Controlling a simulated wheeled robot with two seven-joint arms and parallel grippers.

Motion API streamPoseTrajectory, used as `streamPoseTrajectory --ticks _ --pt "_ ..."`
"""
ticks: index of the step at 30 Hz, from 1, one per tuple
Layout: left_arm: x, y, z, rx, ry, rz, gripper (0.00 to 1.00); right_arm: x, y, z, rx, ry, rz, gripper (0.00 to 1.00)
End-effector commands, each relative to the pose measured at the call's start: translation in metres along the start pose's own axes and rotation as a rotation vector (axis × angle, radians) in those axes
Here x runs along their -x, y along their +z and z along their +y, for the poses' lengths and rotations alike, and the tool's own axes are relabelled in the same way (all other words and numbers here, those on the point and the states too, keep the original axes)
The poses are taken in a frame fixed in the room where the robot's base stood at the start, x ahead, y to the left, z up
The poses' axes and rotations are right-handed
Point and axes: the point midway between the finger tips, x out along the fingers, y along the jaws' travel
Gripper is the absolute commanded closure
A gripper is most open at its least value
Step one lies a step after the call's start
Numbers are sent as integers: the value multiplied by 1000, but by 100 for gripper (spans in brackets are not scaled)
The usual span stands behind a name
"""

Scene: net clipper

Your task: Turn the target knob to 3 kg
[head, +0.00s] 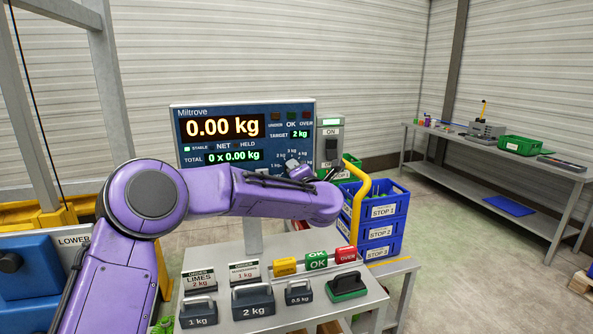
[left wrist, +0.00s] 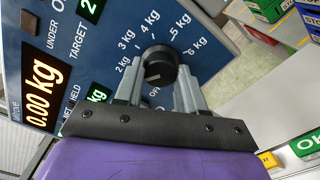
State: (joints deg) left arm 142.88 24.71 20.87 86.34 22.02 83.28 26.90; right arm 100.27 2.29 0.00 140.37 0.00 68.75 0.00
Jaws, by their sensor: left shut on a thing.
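The black target knob (left wrist: 160,66) sits on the blue face of the scale display (head: 220,111), with printed marks from 2 kg to 6 kg around it. In the left wrist view my left gripper (left wrist: 158,82) has one finger on each side of the knob and is shut on it. In the head view my left gripper (head: 299,171) is at the lower right of the display and partly covers the dial. The TARGET window (head: 299,134) reads 2 kg. I cannot make out the knob's pointer clearly. My right gripper is not in view.
Below, a bench holds grey weights (head: 252,299), small signs, and yellow, green and red blocks (head: 316,260). A switch box (head: 329,142) adjoins the display's right side. Blue STOP crates (head: 382,211) stand right of it. A long table (head: 490,150) is farther right.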

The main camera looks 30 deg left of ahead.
Motion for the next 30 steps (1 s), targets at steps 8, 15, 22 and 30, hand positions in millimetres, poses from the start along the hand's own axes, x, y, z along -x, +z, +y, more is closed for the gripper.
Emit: streamPoseTrajectory --ticks 8,15,22,30 --pt "0 2 2 -264 0 -1 91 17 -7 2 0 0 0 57" --pt "0 2 2 -493 -1 -1 91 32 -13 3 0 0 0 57" --pt "1 2 2 -693 -2 -2 91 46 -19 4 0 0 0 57" --pt "0 1 1 -867 -2 0 91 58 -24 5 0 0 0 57"
